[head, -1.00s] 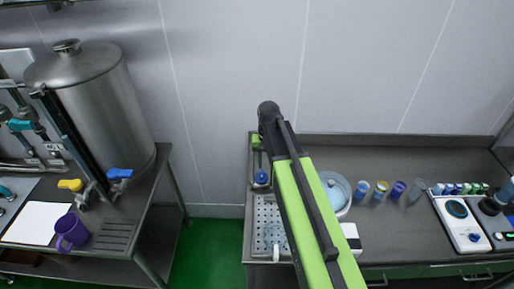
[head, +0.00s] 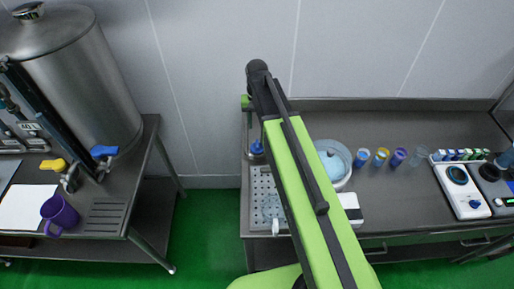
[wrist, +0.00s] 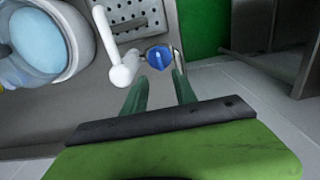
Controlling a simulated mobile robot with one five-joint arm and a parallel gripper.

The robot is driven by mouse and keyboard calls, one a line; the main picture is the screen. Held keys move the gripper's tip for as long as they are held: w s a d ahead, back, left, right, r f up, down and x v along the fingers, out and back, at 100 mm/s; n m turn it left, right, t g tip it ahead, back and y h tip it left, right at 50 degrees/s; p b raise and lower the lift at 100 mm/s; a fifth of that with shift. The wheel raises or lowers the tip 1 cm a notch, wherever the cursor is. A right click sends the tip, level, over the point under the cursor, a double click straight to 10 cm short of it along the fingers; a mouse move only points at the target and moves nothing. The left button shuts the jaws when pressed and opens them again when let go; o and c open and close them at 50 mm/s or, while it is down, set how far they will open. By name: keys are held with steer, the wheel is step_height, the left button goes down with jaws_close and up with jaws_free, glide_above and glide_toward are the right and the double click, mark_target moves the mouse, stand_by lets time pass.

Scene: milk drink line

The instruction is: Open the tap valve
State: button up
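A tap with a white spout (wrist: 122,68) and a blue knob (wrist: 158,57) shows in the wrist view, beside the perforated tray. The knob also shows in the head view (head: 256,148), left of my arm. My gripper (wrist: 159,76) has its two green fingers apart and nothing between them. The knob appears just beyond the gap between the fingertips; I cannot tell whether they touch it. In the head view my arm hides the white spout. Two other valve handles, yellow (head: 54,165) and blue (head: 103,152), sit by the steel tank (head: 85,80) on the left table.
A round pot (head: 345,160) with blue contents is right of my arm. Several cups (head: 380,157) and a white scale (head: 458,190) stand further right. A purple mug (head: 60,212) is on the left table. Green floor separates the tables.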

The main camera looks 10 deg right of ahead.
mark_target(257, 143)
step_height(257, 143, down, 12)
steer(key=b, duration=1)
steer(key=shift+r, duration=0.1)
steer(key=shift+c, duration=0.3)
jaws_close()
steer(key=shift+a, duration=0.1)
